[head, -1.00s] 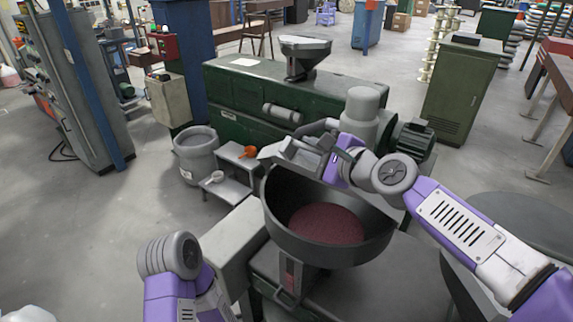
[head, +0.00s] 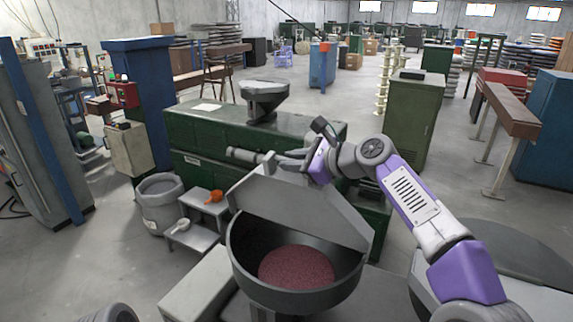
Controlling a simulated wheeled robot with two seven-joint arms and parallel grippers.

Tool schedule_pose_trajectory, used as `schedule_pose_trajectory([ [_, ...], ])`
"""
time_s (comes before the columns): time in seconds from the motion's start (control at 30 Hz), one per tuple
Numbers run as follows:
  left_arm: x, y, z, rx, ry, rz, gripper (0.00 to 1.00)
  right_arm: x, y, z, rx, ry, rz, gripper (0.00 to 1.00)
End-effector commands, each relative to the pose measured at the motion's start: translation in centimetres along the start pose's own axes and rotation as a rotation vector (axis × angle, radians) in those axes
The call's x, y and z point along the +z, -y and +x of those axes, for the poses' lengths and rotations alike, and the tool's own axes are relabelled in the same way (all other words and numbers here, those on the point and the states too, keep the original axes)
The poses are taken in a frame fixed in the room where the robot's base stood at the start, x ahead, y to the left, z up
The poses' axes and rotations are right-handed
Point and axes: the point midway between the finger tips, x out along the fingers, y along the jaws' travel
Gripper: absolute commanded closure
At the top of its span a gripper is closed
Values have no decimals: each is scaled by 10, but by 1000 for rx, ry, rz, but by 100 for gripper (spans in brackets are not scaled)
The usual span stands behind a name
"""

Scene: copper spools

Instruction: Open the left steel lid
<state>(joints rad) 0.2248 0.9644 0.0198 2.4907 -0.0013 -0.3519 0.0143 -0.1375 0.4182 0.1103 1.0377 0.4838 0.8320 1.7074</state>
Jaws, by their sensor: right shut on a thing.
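The left steel lid (head: 290,208) is a flat grey plate. It stands raised and tilted up behind the left hopper (head: 238,265), a round dark bowl. The hopper's mouth is uncovered, and reddish-brown granules (head: 297,267) show inside. My right gripper (head: 284,161) is at the lid's upper edge, shut on the lid; the fingers partly hide the contact. Its purple arm reaches in from the right. My left gripper is out of view; only a grey piece of my left arm shows at the bottom left.
A green machine (head: 200,145) with a small grey hopper (head: 264,92) stands behind the lid. A grey bucket (head: 160,200) and a step stand (head: 195,237) with an orange scoop (head: 213,196) are to the left. A round grey top (head: 500,250) lies to the right.

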Motion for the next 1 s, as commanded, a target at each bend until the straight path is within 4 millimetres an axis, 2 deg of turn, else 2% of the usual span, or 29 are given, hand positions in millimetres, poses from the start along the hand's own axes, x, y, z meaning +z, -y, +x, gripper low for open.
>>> schedule_pose_trajectory([
  [0.03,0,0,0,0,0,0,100,-6,0,2,4,-10,6,100],
  [0.37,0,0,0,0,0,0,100,-7,0,2,6,-12,6,100],
  [0.4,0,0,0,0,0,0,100,-7,0,2,5,-12,6,75],
  [0.5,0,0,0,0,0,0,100,-6,0,2,4,-10,5,60],
  [0.8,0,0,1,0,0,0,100,-3,0,-1,2,-4,3,60],
  [0.87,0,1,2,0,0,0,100,-3,1,-6,0,-4,3,60],
  [1.0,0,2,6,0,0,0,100,-4,1,-27,-2,-6,3,60],
])
